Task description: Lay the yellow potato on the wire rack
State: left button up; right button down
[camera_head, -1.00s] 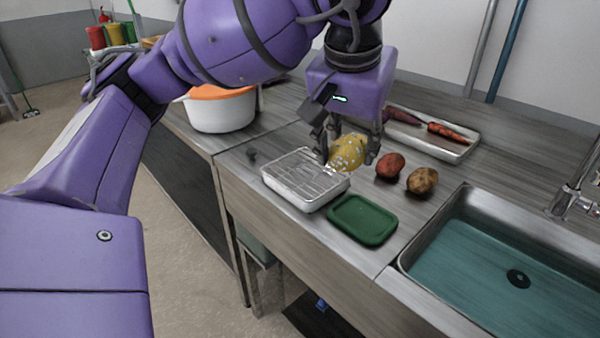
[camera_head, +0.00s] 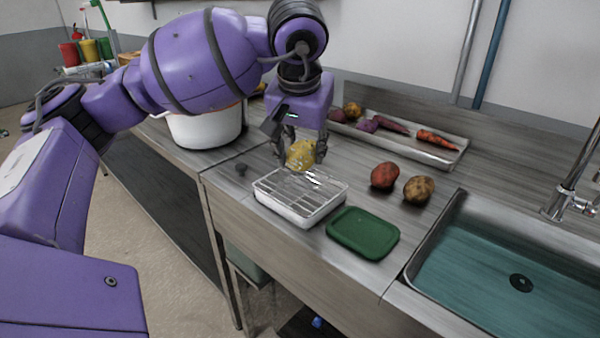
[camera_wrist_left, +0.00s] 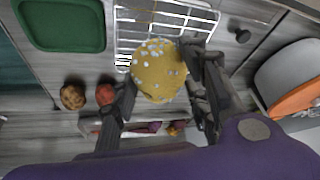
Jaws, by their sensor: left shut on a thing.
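The yellow potato (camera_head: 301,155), speckled with pale spots, is held between the fingers of my left gripper (camera_head: 300,158). In the left wrist view the potato (camera_wrist_left: 159,72) sits between both fingertips, in front of the wire rack (camera_wrist_left: 130,28). The wire rack (camera_head: 283,189) lies over a shallow metal tray on the counter. In the head view the potato is at the rack's back edge; whether it touches the wires I cannot tell. My right gripper is not in view.
A green lid (camera_head: 363,232) lies just right of the rack. A red potato (camera_head: 384,175) and a brown potato (camera_head: 419,189) lie to the right, before the sink (camera_head: 480,285). A long tray (camera_head: 448,155) of vegetables stands behind. A white pot (camera_head: 205,128) stands left.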

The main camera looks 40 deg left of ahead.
aim_at(299, 146)
pick_arm(q)
jog(key=f, duration=0.1)
jog(key=w+a+f, duration=0.2)
jog(key=f, duration=0.1)
jog(key=shift+w+a, duration=0.1)
jog(key=shift+a, duration=0.05)
jog(key=shift+w+a+f, duration=0.15)
jog(key=shift+f, duration=1.55)
jog(key=shift+f, duration=0.15)
jog(key=o, duration=1.2)
jog(key=shift+r, duration=0.25)
jog(key=v, duration=1.2)
jog(key=shift+f, duration=0.1)
